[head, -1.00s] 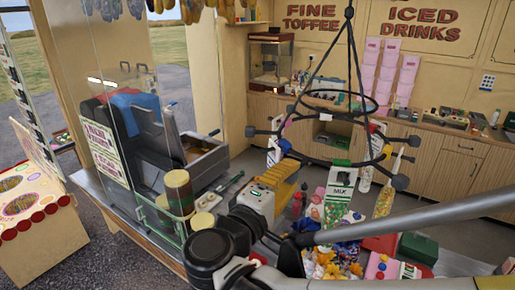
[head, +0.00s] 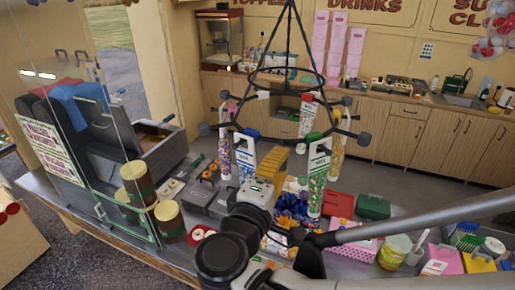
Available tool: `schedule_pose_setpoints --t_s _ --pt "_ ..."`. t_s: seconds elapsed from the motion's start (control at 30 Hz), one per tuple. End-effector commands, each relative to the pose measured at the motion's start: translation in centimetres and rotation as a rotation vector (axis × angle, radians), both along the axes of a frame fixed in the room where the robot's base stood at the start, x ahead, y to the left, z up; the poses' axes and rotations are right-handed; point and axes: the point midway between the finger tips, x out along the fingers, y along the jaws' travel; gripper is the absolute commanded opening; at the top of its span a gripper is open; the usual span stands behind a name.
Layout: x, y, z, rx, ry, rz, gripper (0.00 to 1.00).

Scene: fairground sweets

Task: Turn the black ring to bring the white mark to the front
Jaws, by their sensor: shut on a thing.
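The black ring (head: 287,139) hangs from rods, with black-knobbed spokes and several sweet-filled tubes below. A small white mark (head: 262,95) shows at the ring's back left. My gripper (head: 299,152), with yellow fingers on a white body, is at the near side of the ring. It appears shut on one of the ring's black spoke knobs, though the fingers hide much of the contact. A green-topped tube (head: 318,170) hangs right of my gripper and a blue-topped tube (head: 246,155) hangs left of it.
The counter below holds a pink basket (head: 350,250), a green box (head: 373,207), brown canisters (head: 138,185) and a yellow-labelled tub (head: 394,252). A clear screen (head: 75,130) stands at left. My arm crosses the lower right. The floor behind the ring is open.

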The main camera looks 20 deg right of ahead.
Motion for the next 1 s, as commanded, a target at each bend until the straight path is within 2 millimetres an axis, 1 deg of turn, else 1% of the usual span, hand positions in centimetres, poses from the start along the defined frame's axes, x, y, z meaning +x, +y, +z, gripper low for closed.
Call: schedule_pose_setpoints --t_s 0.13,0.5,0.6,0.73,0.93,0.97,1.0 --pt "-0.2 -0.8 0.0 0.001 0.001 -0.003 0.12" --pt "-1.3 -4.7 0.0 0.001 0.0 -0.004 0.12" --pt "-1.6 -5.5 0.0 0.001 0.0 -0.004 0.12" --pt "-1.7 -5.9 -0.1 0.001 0.0 -0.002 0.12" --pt "-1.7 -5.9 -0.1 0.002 0.001 -0.001 0.12" --pt "-1.7 -5.9 -0.1 0.002 0.001 -0.001 0.33" --pt "-1.7 -5.9 -0.1 0.001 0.0 -0.001 0.45"
